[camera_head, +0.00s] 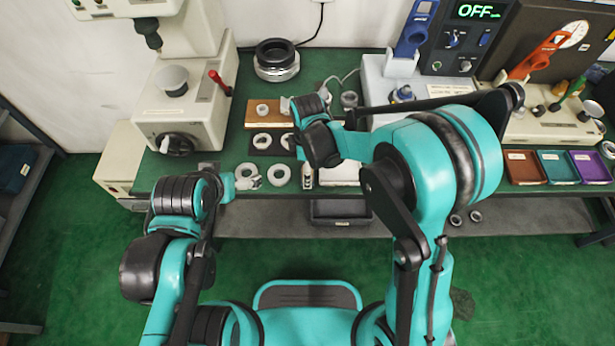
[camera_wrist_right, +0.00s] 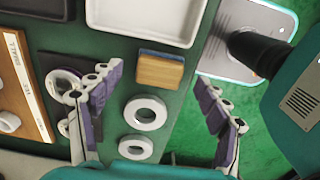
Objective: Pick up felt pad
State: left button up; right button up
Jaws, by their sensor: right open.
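The felt pad (camera_wrist_right: 160,70) appears to be the small block with a tan top and a blue-grey strip along one side. It lies on the green bench near its edge in the right wrist view. My right gripper (camera_wrist_right: 160,79) is open, its purple-padded fingers on either side of the pad in the picture; nothing is between them at their height that I can make out. The gap down to the pad is unclear. In the head view my right arm largely covers this spot. My left gripper (camera_head: 231,186) is low near the bench's front edge, its jaws unclear.
Two white rings (camera_wrist_right: 145,113) lie beside the pad. A white tray (camera_wrist_right: 188,8) is on its other side. A dark mat (camera_wrist_right: 58,62) with rings and a labelled wooden board (camera_wrist_right: 30,75) lie farther in. Machines (camera_head: 185,100) stand along the back of the bench.

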notch_tip(320, 180, down, 2)
jog(key=shift+f, duration=0.2)
pick_arm(q)
jog(key=shift+f, duration=0.45)
pick_arm(e)
jog(key=shift+r, duration=0.1)
jog(key=c, duration=1.2)
jog(key=shift+r, duration=0.1)
notch_tip(320, 180, up, 4)
jog(key=shift+r+p, duration=0.25)
jog(key=shift+p, duration=0.8)
pick_arm(q)
notch_tip(320, 180, up, 6)
jog(key=p, duration=0.3)
jog(key=shift+f, duration=0.15)
pick_arm(e)
jog(key=s+d+r, duration=0.2)
jog(key=d, duration=0.1)
jog(key=s+d+r, duration=0.2)
jog(key=s, duration=0.1)
jog(key=s+d+r, duration=0.2)
jog(key=d, duration=0.1)
jog(key=shift+s+d+r, duration=0.15)
jog(key=shift+s+d, duration=0.2)
